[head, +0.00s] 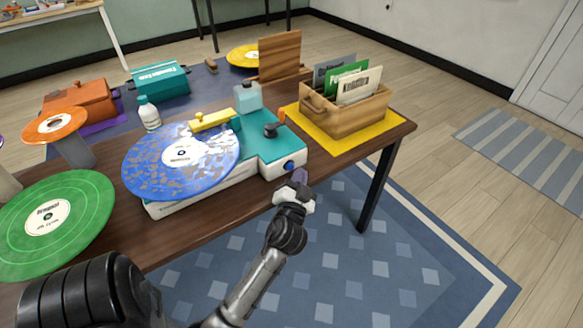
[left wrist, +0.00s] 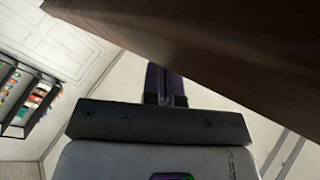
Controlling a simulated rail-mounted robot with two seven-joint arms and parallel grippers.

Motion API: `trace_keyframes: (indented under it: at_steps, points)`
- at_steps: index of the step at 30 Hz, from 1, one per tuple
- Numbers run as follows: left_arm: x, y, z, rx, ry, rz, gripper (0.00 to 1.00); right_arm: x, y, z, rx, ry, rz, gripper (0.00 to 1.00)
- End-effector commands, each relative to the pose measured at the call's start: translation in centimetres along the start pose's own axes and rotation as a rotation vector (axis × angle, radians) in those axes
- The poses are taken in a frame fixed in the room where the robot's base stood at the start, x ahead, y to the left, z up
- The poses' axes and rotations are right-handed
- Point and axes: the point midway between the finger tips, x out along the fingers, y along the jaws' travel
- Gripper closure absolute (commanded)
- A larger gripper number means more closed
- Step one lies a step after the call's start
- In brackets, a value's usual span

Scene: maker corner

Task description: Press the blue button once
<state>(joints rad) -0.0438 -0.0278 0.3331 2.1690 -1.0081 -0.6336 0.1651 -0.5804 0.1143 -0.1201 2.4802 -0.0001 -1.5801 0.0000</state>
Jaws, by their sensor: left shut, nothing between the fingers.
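The blue button (head: 289,166) sits in a dark ring on the white front side of a teal-and-white record player (head: 272,145). A blue speckled record (head: 182,160) lies on the player. My left gripper (head: 299,176) is shut and empty, just in front of and slightly below the button, near the table's front edge. Whether its tips touch the player I cannot tell. In the left wrist view the purple fingers (left wrist: 166,80) are together beside the brown tabletop (left wrist: 240,50); the button is not seen there. My right gripper is not in view.
A wooden crate of records (head: 345,116) stands on a yellow mat (head: 318,134) to the right. A green record (head: 52,214) is at the left, an orange one (head: 55,124) behind it. The space before the table's right part is open.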

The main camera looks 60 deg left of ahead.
Motion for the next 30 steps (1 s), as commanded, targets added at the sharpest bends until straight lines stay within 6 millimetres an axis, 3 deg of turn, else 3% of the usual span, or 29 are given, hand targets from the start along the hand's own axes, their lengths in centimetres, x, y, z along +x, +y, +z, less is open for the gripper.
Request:
trace_keyframes:
  at_steps: [30]
  points:
    - [0.61,-0.44,0.43,0.0,0.001,0.0,1.0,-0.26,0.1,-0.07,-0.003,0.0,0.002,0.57]
